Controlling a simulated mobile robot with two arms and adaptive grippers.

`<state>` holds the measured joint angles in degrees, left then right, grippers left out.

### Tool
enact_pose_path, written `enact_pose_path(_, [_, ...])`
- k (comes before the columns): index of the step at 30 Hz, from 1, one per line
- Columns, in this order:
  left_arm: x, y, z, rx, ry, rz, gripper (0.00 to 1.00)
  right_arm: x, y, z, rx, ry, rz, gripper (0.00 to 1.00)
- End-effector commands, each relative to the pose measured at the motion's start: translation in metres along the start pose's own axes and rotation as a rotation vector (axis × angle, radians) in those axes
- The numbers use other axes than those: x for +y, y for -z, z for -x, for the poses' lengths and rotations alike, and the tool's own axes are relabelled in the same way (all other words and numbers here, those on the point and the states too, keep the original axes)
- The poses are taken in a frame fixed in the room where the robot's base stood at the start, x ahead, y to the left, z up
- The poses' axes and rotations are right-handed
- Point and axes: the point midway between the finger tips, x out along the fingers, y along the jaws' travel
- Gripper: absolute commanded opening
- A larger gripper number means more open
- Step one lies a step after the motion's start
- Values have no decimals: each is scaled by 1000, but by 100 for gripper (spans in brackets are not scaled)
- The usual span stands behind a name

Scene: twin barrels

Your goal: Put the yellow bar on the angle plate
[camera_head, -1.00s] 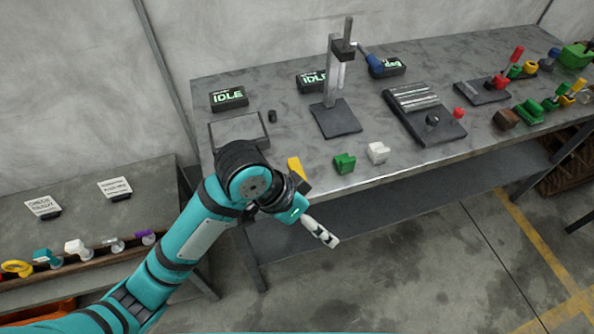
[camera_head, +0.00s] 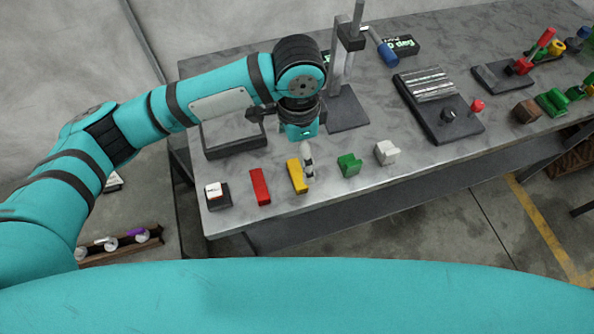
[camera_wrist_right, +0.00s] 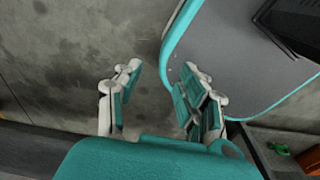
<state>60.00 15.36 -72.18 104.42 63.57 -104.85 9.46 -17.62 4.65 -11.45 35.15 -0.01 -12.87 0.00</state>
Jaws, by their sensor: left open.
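The yellow bar (camera_head: 297,176) lies near the table's front edge, between a red bar (camera_head: 260,187) and a green block (camera_head: 349,165). My left gripper (camera_head: 307,163) points down right beside the bar's right side in the head view. Its fingers look narrow from here, and I cannot tell whether they touch the bar. The jaws are open. I cannot tell for certain which thing is the angle plate; a dark frame-like piece (camera_head: 236,151) stands behind the bars, partly hidden by my left arm. My right gripper (camera_wrist_right: 158,92) is open and empty above the floor.
A post stand (camera_head: 347,112) with a blue-headed tool near it rises behind my left gripper. A white block (camera_head: 386,152) is right of the green one. A dark fixture (camera_head: 440,110) with a red knob lies further right. A small dark box (camera_head: 217,196) sits at the left corner.

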Motion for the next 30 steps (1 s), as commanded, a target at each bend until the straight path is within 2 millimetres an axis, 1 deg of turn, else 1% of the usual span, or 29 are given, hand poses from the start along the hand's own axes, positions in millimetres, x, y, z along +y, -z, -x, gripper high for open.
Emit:
enact_pose_path(1, [0,-1,-10,-4,-2,2,100,-2,-12,4,-18,2,0,40])
enact_pose_path(3, [0,-1,-26,-3,-1,3,100,-4,-22,6,-32,4,1,40])
enact_pose_path(5, [0,-1,-37,-2,-1,3,100,-4,-23,8,-33,5,1,40])
enact_pose_path(8, [-1,0,-53,-1,0,2,100,-2,-10,9,-14,2,1,40])
enact_pose_path(12, [-1,0,-65,0,1,1,100,3,22,10,37,-3,1,40])
enact_pose_path(14, [-1,0,-67,0,1,1,100,4,30,11,50,-4,1,40])
enact_pose_path(16, [-2,0,-72,0,0,2,100,5,33,14,52,-5,1,40])
enact_pose_path(20, [-4,-1,-91,-2,0,2,100,4,26,22,39,-4,0,40])
enact_pose_path(24, [-4,-1,-111,1,2,1,100,1,11,25,17,-1,0,40])
enact_pose_path(27, [-4,-1,-117,1,2,0,100,0,3,25,4,0,0,40])
enact_pose_path(30, [-4,0,-118,2,2,-1,100,0,2,25,2,1,0,40])
